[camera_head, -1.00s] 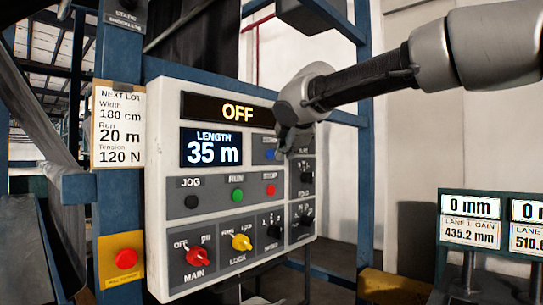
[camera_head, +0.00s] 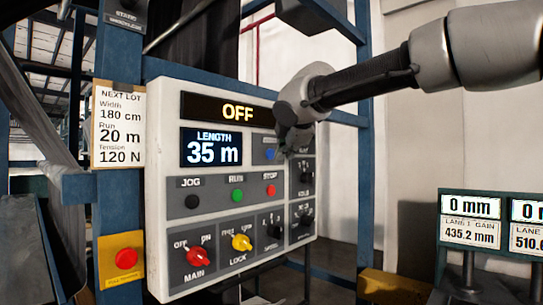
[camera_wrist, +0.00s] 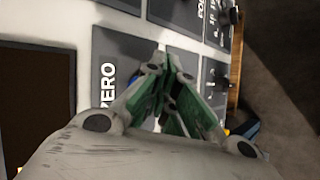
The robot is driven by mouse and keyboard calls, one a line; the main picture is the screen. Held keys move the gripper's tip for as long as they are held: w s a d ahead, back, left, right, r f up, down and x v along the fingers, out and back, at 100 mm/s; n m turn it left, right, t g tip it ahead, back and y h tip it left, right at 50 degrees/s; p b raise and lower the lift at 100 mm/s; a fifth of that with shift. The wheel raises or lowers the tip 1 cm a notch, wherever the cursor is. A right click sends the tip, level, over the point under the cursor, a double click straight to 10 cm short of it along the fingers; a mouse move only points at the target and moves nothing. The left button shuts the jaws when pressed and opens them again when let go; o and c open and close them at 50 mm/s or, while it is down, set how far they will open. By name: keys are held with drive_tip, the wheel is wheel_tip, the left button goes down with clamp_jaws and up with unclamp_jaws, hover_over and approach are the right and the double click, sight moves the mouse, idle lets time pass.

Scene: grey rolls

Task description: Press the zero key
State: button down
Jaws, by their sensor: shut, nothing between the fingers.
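The zero key is a blue button (camera_head: 270,154) on the grey control panel (camera_head: 165,130), right of the LENGTH display (camera_head: 212,147), which reads 35 m. My gripper (camera_head: 284,147) is at the panel's upper right, beside the key and partly over its plate. In the wrist view the shut fingertips (camera_wrist: 160,62) point at the dark plate with the ZERO label (camera_wrist: 108,88). A sliver of the blue key (camera_wrist: 134,79) shows left of the fingers; the rest is hidden. I cannot tell whether the fingertips touch the key.
Below are black, green and red buttons (camera_head: 237,195), the red MAIN knob (camera_head: 199,256), the yellow LOCK knob (camera_head: 241,241) and black knobs (camera_head: 305,177) close under my gripper. A yellow plate with a red button (camera_head: 126,258) is left. Lane displays (camera_head: 472,207) stand right.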

drive_tip(key=shift+a, duration=0.1)
idle(0.3)
drive_tip(key=shift+w+a, duration=0.25)
drive_tip(key=shift+w+a, duration=0.3)
drive_tip(key=shift+a, duration=0.05)
idle(0.8)
drive_tip(key=shift+s+d, duration=0.55)
drive_tip(key=shift+d, duration=0.1)
drive_tip(key=s+d, duration=0.1)
drive_tip(key=d, duration=0.1)
drive_tip(key=s+d, duration=0.2)
idle(0.6)
idle(0.7)
